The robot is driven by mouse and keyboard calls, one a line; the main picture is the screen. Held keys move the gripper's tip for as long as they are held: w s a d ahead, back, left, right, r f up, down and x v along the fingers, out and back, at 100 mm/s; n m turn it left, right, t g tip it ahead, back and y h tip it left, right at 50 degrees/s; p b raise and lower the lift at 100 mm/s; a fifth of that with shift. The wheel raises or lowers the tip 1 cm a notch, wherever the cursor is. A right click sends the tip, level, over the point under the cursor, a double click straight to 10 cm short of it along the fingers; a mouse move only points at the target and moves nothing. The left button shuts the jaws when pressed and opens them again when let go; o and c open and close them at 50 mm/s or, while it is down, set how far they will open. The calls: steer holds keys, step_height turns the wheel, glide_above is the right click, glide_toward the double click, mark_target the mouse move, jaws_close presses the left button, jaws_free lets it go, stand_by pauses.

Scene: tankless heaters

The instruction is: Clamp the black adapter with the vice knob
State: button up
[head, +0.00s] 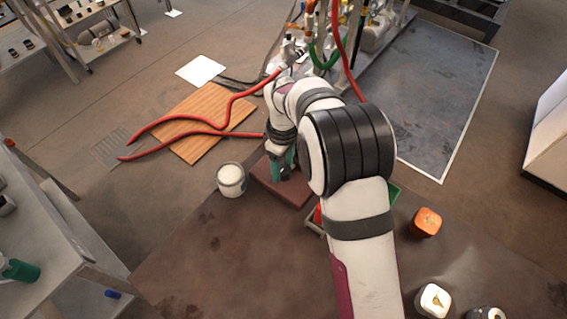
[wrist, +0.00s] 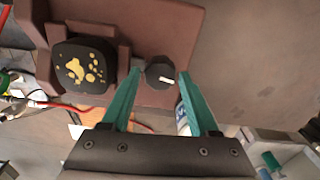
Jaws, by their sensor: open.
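The black adapter (wrist: 82,66), a dark rounded block with yellowish spots on its face, sits between the jaws of the reddish-brown vice (wrist: 172,17) at the left of the wrist view. The vice knob (wrist: 159,73), dark and faceted with a pale mark, is to the right of the adapter. My gripper (wrist: 160,73) is open, its two teal fingertips on either side of the knob with small gaps showing. In the head view the vice (head: 264,174) lies under my gripper (head: 284,168); the adapter and knob cannot be made out there.
A white can (head: 231,180) stands just left of the vice on the brown table (head: 215,255). A green bin (head: 394,192) is partly hidden behind my arm. An orange object (head: 427,222) lies to the right. Red hoses (head: 190,122) run across behind the vice.

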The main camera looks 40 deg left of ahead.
steer(key=shift+f, duration=0.1)
jaws_close()
stand_by(0.3)
